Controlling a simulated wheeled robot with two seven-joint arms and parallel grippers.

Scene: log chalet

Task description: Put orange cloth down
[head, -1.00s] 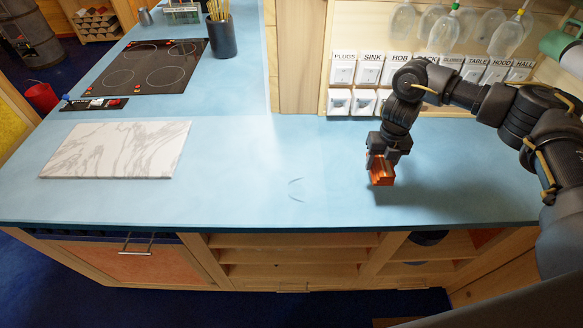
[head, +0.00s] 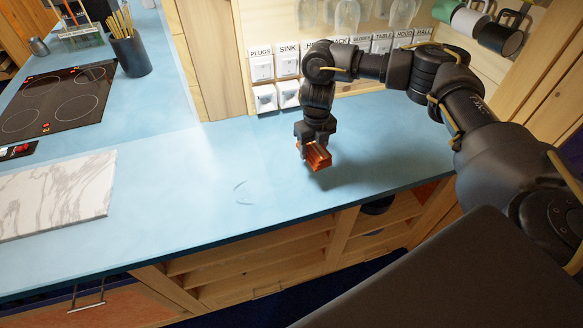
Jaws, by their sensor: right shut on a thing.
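The orange cloth (head: 319,157) is a small folded bundle in the head view, right of centre. My right gripper (head: 312,146) is shut on it from above. The cloth is at or just above the blue countertop (head: 215,165); I cannot tell whether it touches. The gripper partly hides the cloth's upper part. My left gripper is not in view.
A white marble board (head: 55,193) lies at the left, with a black hob (head: 55,100) behind it. A dark pot of sticks (head: 131,55) stands farther back. Labelled switches (head: 262,68) line the wall behind my right arm. The counter's middle is clear.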

